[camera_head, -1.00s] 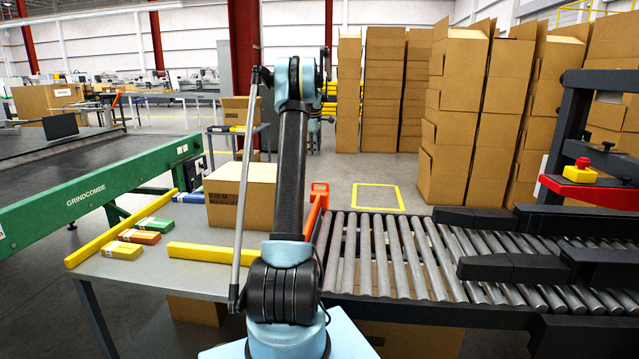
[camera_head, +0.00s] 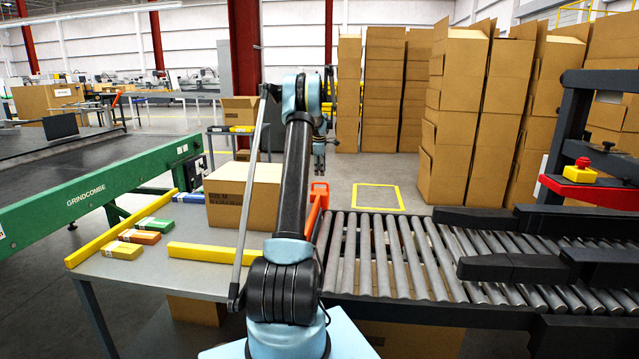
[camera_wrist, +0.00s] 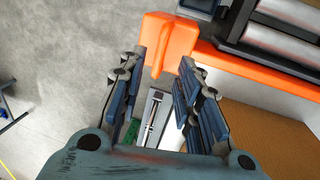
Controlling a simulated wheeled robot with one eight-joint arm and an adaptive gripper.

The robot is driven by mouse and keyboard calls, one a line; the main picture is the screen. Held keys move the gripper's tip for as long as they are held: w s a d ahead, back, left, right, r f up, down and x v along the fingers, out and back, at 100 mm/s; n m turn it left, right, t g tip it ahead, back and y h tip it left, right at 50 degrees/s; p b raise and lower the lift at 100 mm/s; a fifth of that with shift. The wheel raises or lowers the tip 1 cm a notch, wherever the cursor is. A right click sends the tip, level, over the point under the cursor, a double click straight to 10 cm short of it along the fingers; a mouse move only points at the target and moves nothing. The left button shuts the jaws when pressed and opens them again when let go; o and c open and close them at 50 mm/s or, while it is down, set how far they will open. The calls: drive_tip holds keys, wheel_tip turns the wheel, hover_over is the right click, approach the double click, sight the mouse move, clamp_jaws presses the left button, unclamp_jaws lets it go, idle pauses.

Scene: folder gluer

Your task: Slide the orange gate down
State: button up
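The orange gate (camera_head: 316,208) stands at the left end of the roller conveyor, beside the table, partly hidden behind my arm. In the wrist view, its raised orange end (camera_wrist: 168,42) lies just ahead of my fingertips, and its long bar (camera_wrist: 262,68) runs off to the right. My gripper (camera_wrist: 160,78) is open, with its two blue-padded fingers apart and nothing held between them. In the head view, my gripper (camera_head: 319,158) hangs pointing down, a little above the gate's top. I cannot tell whether a finger touches the gate.
A cardboard box (camera_head: 232,198) sits on the grey table (camera_head: 150,275), left of the gate. Yellow bars and small coloured cartons (camera_head: 140,237) lie there too. The roller conveyor (camera_head: 385,260) runs right. An emergency stop (camera_head: 581,168) sits on a red guard at the right.

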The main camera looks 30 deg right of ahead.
drive_tip(key=shift+w+d+f, duration=0.1)
drive_tip(key=shift+w+f, duration=0.05)
drive_tip(key=shift+f, duration=0.9)
drive_tip(key=shift+w+d+f, duration=0.15)
drive_tip(key=shift+w+f, duration=0.05)
drive_tip(key=shift+f, duration=0.8)
drive_tip(key=shift+w+d+f, duration=0.1)
drive_tip(key=shift+w+f, duration=0.05)
drive_tip(key=shift+f, duration=0.9)
drive_tip(key=shift+c, duration=0.5)
clamp_jaws()
